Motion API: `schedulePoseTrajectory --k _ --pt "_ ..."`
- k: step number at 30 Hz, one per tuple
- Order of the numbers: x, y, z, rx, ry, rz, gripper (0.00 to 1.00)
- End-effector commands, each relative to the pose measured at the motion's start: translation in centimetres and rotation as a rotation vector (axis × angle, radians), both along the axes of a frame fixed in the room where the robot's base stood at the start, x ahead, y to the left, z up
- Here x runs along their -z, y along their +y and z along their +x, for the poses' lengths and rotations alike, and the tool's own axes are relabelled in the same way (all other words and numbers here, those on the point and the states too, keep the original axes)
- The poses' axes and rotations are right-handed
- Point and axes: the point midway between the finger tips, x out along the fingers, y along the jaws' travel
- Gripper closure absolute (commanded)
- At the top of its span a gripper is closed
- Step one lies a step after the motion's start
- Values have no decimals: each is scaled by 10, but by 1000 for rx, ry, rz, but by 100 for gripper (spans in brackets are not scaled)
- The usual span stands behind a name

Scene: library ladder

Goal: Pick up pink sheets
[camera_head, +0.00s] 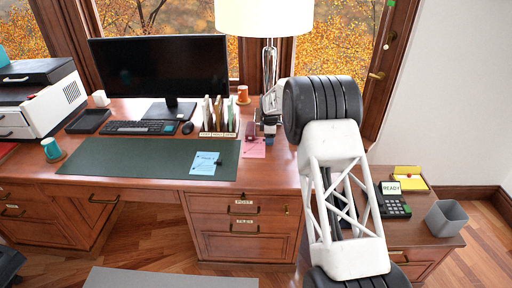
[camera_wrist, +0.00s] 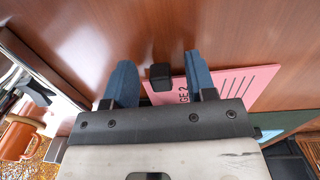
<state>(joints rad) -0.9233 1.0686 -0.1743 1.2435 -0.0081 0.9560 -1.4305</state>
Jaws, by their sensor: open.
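The pink sheets (camera_head: 254,150) lie on the wooden desk just right of the green desk mat. In the wrist view the pink sheets (camera_wrist: 243,86) show dark print and ruled lines, with a black clip (camera_wrist: 160,76) at their edge. My gripper (camera_wrist: 158,61) is open. Its two blue fingers stand on either side of the clip, with gaps to both and nothing held. The right finger overlaps part of the sheets. The gripper body hides the sheets' lower part. In the head view my arm partly hides the gripper.
Blue sheets (camera_head: 205,164) with a clip lie on the green mat (camera_head: 130,160). A file rack (camera_head: 219,118) and a lamp (camera_head: 268,65) stand close to my gripper. A monitor (camera_head: 160,68) stands behind. A side cabinet at right holds a phone (camera_head: 393,203) and a grey bin (camera_head: 446,218).

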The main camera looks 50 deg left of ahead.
Motion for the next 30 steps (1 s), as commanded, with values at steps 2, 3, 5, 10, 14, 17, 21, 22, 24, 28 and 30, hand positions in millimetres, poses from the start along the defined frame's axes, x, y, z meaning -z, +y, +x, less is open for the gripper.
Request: schedulePoseTrajectory --k 2,3,5,10,14,17,21,22,24,28,30 --pt "0 0 0 0 0 0 49" --pt "0 0 0 0 0 0 52" --pt "0 0 0 0 0 0 61" --pt "0 0 0 0 0 0 87" --pt "0 0 0 0 0 0 100" --pt "0 0 0 0 0 0 100" --pt "0 0 0 0 0 0 100" --pt "-1 0 0 0 0 0 100" --pt "-1 0 0 0 0 0 100" --pt "-4 0 0 0 -1 1 100" --pt "-7 1 0 0 -1 1 100"
